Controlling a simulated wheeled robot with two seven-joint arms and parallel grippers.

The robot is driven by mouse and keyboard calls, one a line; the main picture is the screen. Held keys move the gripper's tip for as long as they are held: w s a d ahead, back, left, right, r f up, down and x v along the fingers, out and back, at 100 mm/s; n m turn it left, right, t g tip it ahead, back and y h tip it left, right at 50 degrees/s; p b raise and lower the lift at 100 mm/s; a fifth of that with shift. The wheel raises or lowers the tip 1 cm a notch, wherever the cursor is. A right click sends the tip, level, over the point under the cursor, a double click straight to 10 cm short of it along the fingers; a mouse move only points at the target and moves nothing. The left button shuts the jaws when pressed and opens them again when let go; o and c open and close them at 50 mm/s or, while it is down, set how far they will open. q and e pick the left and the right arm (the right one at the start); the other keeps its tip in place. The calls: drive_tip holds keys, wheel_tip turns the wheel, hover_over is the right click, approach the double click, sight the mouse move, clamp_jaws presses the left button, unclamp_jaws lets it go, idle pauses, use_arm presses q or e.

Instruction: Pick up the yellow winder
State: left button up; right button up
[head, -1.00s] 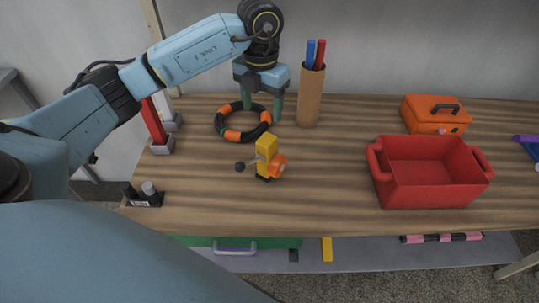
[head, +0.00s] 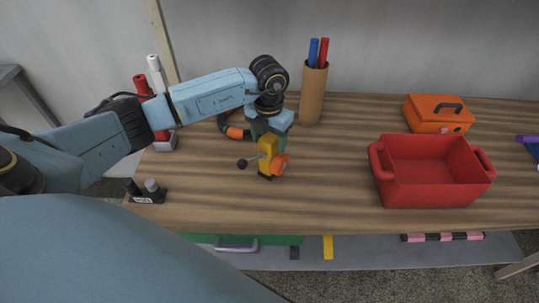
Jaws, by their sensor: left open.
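The yellow winder (head: 266,158) stands on the wooden table (head: 325,170), with an orange part on its right side and a dark ball-ended crank on its left. My left gripper (head: 264,132) is directly over the winder's top, pointing down and open. Its dark green fingers overlap the upper part of the winder in the head view. Whether they touch it I cannot tell. My right gripper does not show.
A black and orange ring (head: 235,132) lies behind, partly hidden by my left arm. A pen holder (head: 312,95) stands behind the gripper. A red bin (head: 432,185) and an orange toolbox (head: 437,112) are on the right. The table between winder and bin is clear.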

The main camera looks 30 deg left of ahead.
use_arm(q)
clamp_jaws()
idle(0.4)
